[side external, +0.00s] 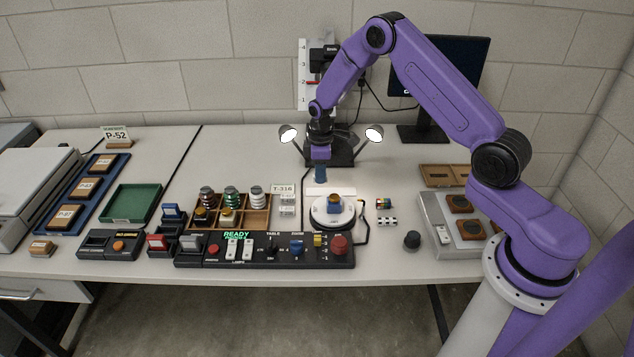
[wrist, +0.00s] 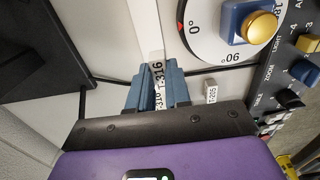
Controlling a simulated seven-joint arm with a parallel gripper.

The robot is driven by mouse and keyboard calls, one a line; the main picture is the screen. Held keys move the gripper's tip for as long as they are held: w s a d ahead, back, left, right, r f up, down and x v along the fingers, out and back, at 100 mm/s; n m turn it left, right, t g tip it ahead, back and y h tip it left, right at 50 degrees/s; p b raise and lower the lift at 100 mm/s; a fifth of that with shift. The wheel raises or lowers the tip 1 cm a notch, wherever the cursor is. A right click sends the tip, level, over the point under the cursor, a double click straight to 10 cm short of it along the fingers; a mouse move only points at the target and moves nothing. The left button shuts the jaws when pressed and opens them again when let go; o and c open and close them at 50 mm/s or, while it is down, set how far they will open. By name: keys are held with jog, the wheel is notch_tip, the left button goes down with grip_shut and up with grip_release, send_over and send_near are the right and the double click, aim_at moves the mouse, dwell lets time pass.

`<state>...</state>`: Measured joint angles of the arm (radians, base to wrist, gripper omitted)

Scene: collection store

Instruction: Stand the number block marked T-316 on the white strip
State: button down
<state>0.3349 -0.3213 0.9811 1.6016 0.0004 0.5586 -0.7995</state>
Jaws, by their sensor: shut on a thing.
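My gripper (side external: 320,176) points down just behind the round white turntable (side external: 318,219), above the white strip (side external: 345,191). In the wrist view its blue fingers (wrist: 157,82) are shut on a small white number block marked T-316 (wrist: 157,69). The block is between the fingers, its marking readable; in the side view I cannot make it out. Whether its foot touches the strip cannot be told. A card marked T-316 (side external: 283,188) stands left of the strip, by small white number blocks (side external: 287,200). A block marked T-205 (wrist: 210,92) shows in the wrist view.
A blue block with a gold top (side external: 335,203) sits on the turntable. Two lamps (side external: 374,134) flank the dark stand behind my gripper. A control panel (side external: 265,250) lies in front, a sectioned wooden tray (side external: 259,217) to the left. The table right of the strip is mostly clear.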

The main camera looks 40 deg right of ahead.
aim_at(317, 191)
jog(key=shift+w+f, duration=0.6)
jog(key=shift+f, duration=0.1)
jog(key=shift+w+f, duration=0.15)
jog(key=shift+f, duration=1.5)
jog(key=shift+f, duration=0.1)
jog(key=c, duration=1.1)
grip_release()
